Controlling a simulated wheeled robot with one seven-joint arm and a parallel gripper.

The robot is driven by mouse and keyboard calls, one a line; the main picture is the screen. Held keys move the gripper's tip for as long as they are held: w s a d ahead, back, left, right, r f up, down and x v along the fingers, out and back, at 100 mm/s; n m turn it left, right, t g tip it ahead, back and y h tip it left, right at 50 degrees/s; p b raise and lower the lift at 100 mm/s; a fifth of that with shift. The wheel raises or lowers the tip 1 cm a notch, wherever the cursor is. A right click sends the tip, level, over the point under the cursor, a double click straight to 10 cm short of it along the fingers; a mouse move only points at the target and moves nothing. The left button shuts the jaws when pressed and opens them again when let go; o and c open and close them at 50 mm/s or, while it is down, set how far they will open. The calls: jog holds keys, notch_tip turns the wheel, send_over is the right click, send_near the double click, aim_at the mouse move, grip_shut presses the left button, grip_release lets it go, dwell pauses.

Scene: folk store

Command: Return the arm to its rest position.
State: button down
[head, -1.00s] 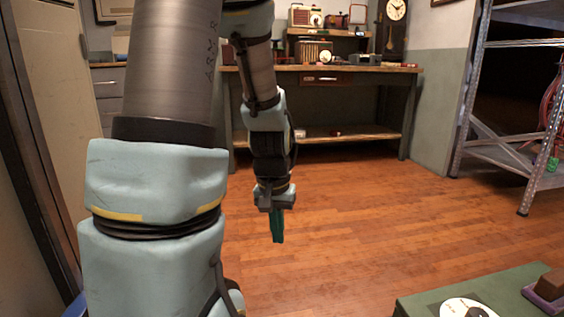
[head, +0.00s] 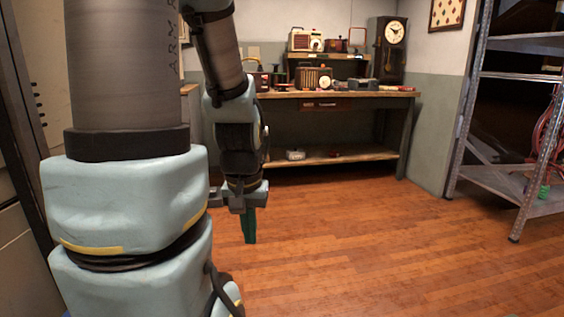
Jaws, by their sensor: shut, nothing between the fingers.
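My gripper (head: 249,238) hangs pointing down at the end of my arm, left of the middle of the head view. Its green fingers are together with nothing between them. It is over the wooden floor (head: 370,250), clear of any object. My arm's thick upper links fill the left side of the view and hide what is behind them.
A wooden workbench (head: 350,94) with radios and other small items stands at the back wall, a tall clock (head: 388,50) at its right end. A metal shelf rack (head: 470,110) stands at the right. The floor between is open.

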notch_tip(320, 180, up, 20)
jog(key=p, duration=1.8)
jog(key=shift+r, duration=0.2)
